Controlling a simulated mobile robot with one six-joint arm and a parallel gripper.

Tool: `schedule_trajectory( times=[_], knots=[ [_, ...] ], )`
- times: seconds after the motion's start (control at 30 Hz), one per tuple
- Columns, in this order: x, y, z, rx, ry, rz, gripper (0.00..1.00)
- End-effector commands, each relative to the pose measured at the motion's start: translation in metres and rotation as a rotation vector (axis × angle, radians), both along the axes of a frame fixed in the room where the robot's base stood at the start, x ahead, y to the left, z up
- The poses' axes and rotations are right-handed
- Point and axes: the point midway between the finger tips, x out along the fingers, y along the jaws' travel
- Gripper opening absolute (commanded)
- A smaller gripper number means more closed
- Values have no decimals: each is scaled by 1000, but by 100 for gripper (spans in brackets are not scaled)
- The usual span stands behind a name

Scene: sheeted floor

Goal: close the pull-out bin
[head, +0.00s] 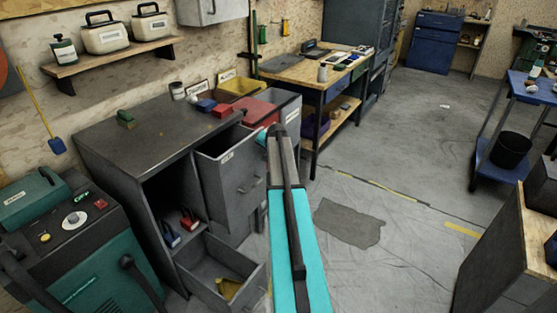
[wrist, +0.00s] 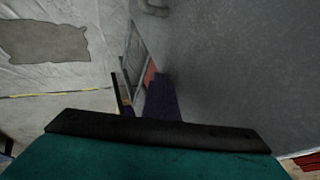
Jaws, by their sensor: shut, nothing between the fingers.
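The dark grey cabinet (head: 130,135) has a tall grey pull-out bin (head: 235,172) standing well out of its upper right. Its open top, a small label and a handle on its front show in the head view. My gripper (head: 268,137) is at the far end of my turquoise arm, beside the bin's front edge; the arm partly hides it. In the wrist view my gripper (wrist: 158,130) shows as a teal body with a black edge, shut and empty. A grey panel (wrist: 240,70) with a handle, seemingly the bin's front, is close before it. I cannot tell whether they touch.
A lower grey drawer (head: 220,272) stands open with a yellow object inside. A workbench (head: 315,75) is behind. The sheeted floor (head: 390,170) between is mostly clear.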

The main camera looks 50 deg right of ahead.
Motion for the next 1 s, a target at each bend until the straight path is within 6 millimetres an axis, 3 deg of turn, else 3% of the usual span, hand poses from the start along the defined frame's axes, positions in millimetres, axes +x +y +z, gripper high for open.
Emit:
schedule_trajectory(
  times=[0.3,0.5,0.7,1.0],
  knots=[
    [69,7,0,-3,-1,0,0],
    [102,13,1,-3,-1,-1,0],
    [121,17,1,-2,-1,-2,0],
    [128,20,1,-4,-5,0,0]
  ],
)
